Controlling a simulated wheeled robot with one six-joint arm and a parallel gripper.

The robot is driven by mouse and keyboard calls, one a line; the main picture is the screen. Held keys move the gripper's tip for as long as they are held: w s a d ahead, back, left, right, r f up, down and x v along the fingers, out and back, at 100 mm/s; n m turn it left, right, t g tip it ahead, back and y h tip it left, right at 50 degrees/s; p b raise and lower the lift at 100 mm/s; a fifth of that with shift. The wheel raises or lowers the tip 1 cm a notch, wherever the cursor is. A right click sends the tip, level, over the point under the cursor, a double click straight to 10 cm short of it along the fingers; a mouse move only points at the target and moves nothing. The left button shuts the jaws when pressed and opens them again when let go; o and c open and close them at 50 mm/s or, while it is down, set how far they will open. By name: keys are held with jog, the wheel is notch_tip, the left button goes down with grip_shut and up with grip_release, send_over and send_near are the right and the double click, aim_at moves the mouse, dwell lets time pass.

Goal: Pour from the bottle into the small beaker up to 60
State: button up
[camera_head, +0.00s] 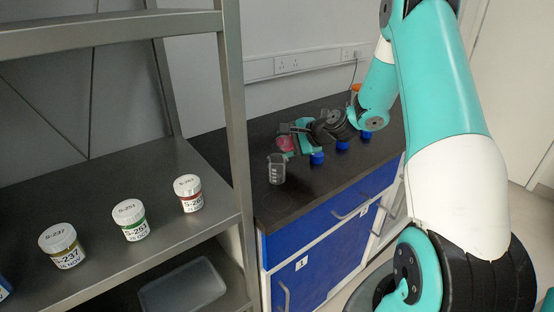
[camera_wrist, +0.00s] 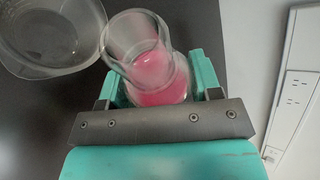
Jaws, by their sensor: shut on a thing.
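My gripper (camera_head: 298,134) is shut on a clear glass bottle (camera_wrist: 150,70) holding pink liquid. The bottle also shows as a pink shape in the head view (camera_head: 286,144), above the dark counter. In the wrist view the bottle lies between the two teal fingers, its neck toward the top left. The clear small beaker (camera_head: 276,170) stands upright on the counter, just below and left of the bottle. In the wrist view the beaker (camera_wrist: 50,38) is at the top left, its rim close beside the bottle's mouth. I see no pink liquid in the beaker, and its marks are too small to read.
Several blue-capped bottles, one of them here (camera_head: 317,158), stand on the counter (camera_head: 290,200) right of the beaker. A metal shelf (camera_head: 100,190) with labelled jars (camera_head: 131,220) stands at the left, its post close to the counter. Wall sockets (camera_head: 290,64) are behind.

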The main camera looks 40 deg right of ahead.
jog(key=shift+d+r+n+t+h+b, duration=0.15)
jog(key=shift+r+n+t+h+b, duration=0.35)
jog(key=shift+b, duration=0.75)
dwell(1.8)
jog(key=shift+s+a+r+n+t+h+b, duration=0.1)
jog(key=shift+a+r+n+t+h+b, duration=0.2)
jog(key=shift+r+n+h+b, duration=0.45)
dwell(1.9)
jog(key=shift+r+n+t+b, duration=0.35)
jog(key=shift+r+t+b, duration=0.15)
jog(key=shift+b, duration=0.5)
dwell(1.3)
